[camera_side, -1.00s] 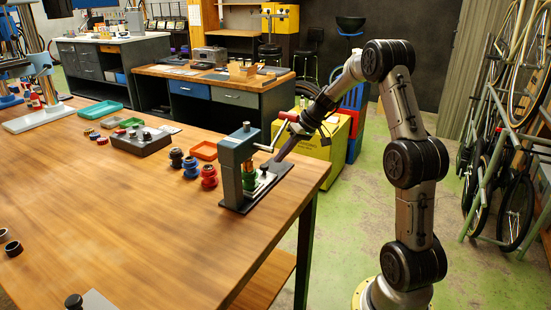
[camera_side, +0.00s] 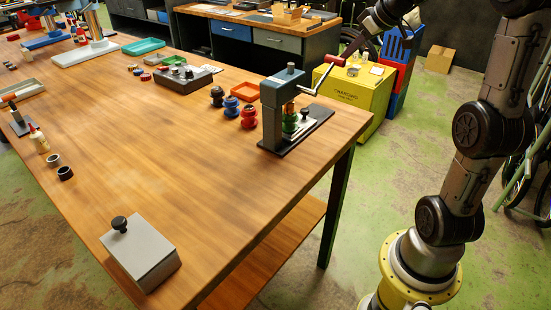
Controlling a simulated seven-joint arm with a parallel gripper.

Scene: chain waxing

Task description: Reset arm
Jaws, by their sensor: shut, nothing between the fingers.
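My gripper (camera_side: 350,48) is at the top right, high beyond the table's right end. Its dark fingers are shut and empty, pointing down and left near the red end of a crank handle (camera_side: 337,61); I cannot tell whether they touch. The crank belongs to a grey-blue press (camera_side: 271,112) standing upright on a dark base at the table's right corner. A green part (camera_side: 290,121) sits in the press. Part of my arm is cut off by the top edge.
A yellow charging box (camera_side: 350,95) stands behind. The table's middle is clear.

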